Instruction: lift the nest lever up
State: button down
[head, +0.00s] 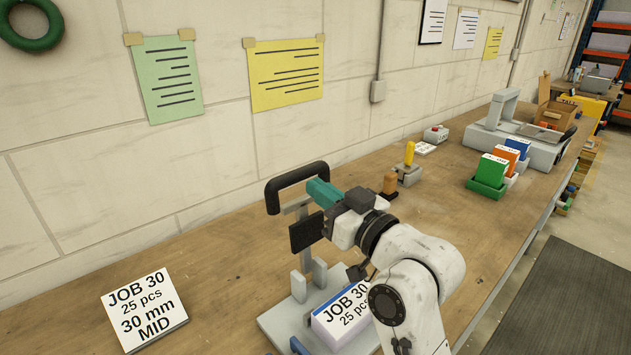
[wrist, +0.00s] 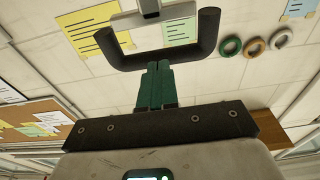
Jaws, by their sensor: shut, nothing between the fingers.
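A black U-shaped handle (head: 290,178) stands on a grey post above a small fixture with a grey base (head: 272,322); it looks like the nest lever, but I cannot be sure. My gripper (head: 314,187) has teal fingers, shut together and empty, at the right part of the handle loop in the head view. In the wrist view the fingertips (wrist: 158,66) end right at the handle's crossbar (wrist: 185,57); I cannot tell whether they touch. A JOB 30 stack (head: 345,312) sits on the base, partly hidden by my arm.
A JOB 30 card (head: 150,310) lies at the left of the bench. A yellow-handled tool (head: 409,153) and a wooden peg (head: 390,184) stand behind my arm. Green, orange and blue bins (head: 487,188) are further right. The wall is close behind the handle.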

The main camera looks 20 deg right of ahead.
aim_at(303, 179)
jog(key=shift+x, duration=0.8)
jog(key=shift+w+a+r+g+p, duration=0.3)
jog(key=shift+w+p, duration=0.3)
jog(key=shift+p, duration=0.5)
jog(key=shift+w+a+p, duration=0.1)
jog(key=shift+w+p, duration=0.5)
jog(key=shift+p, duration=0.05)
jog(key=shift+w+a+f+g, duration=0.1)
jog(key=shift+w+f+g, duration=0.1)
jog(key=shift+f+g, duration=0.1)
jog(key=shift+h, duration=0.3)
